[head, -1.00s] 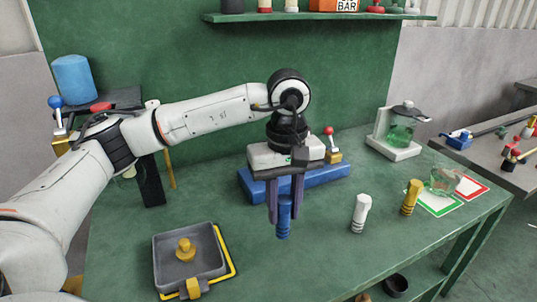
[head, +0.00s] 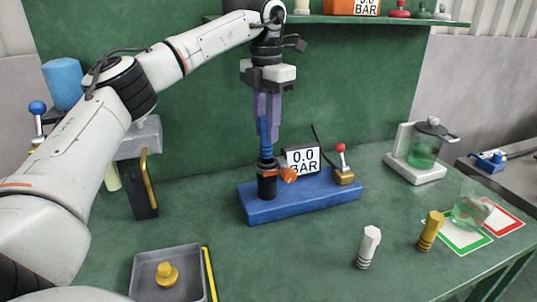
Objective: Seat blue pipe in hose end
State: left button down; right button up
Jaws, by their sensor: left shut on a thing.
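My left gripper (head: 267,122) points down, shut on the upper part of the blue pipe (head: 266,150). The pipe is upright, with its ringed lower end right at the mouth of the black hose end (head: 267,186). I cannot tell how far, if at all, the pipe reaches inside. The hose end stands upright on the left part of the blue base block (head: 300,206), with an orange part (head: 288,175) at its side. My right gripper is not in view.
A gauge reading 0.0 BAR (head: 302,160) and a red-knobbed lever (head: 342,160) stand on or by the block. White (head: 368,247) and yellow (head: 431,231) fittings stand front right. A grey tray (head: 143,288) holds a yellow piece. A glass jar (head: 424,150) stands back right.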

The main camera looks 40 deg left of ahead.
aim_at(267, 147)
pick_arm(q)
jog(key=shift+f, duration=2.7)
jog(key=c, duration=1.4)
grip_release()
jog(key=shift+f, duration=0.15)
notch_tip(267, 147, up, 12)
jog(key=shift+r+p, duration=0.2)
jog(key=shift+p, duration=0.1)
jog(key=shift+f, duration=0.1)
